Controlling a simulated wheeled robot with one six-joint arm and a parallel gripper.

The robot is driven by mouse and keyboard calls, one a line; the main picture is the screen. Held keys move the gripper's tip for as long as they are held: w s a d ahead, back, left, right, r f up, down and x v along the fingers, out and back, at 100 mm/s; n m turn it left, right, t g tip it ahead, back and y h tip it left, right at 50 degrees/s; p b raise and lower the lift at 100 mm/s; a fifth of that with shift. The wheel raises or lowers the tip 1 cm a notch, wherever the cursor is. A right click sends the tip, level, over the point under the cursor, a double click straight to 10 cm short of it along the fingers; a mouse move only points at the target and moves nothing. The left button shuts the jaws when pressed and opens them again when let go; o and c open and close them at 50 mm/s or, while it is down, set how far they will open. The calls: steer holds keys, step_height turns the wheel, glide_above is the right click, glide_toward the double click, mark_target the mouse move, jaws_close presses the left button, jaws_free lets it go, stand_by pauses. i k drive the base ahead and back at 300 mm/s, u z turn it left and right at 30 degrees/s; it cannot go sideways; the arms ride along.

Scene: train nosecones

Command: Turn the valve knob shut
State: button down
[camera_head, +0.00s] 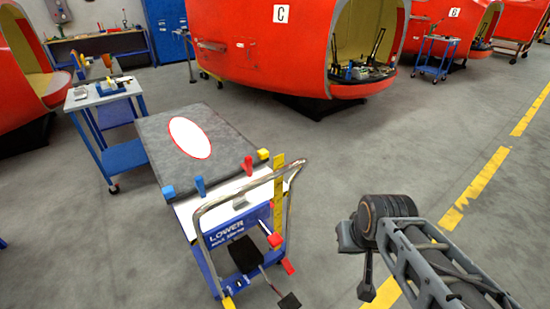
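I cannot pick out a valve knob for certain. Small coloured parts sit on the near end of a lift cart: a blue upright peg (199,187), a red upright piece (248,166), and a red piece (274,241) lower by the handle. None is clearly a valve. My arm comes in from the lower right. My gripper (366,285) appears to hang dark and narrow below the arm's end, over the floor right of the cart and apart from it. Its fingers are too small and dark to tell open from shut.
The lift cart (228,120) has a grey top with a white red-rimmed oval and a bent metal push handle (291,205). A blue side table (130,158) stands left. Red nosecones (265,45) stand behind. Open floor lies right of the cart, with yellow lines (480,180).

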mark_target(238, 283)
steer(key=z, duration=1.8)
steer(key=k, duration=1.65)
steer(key=u, duration=2.05)
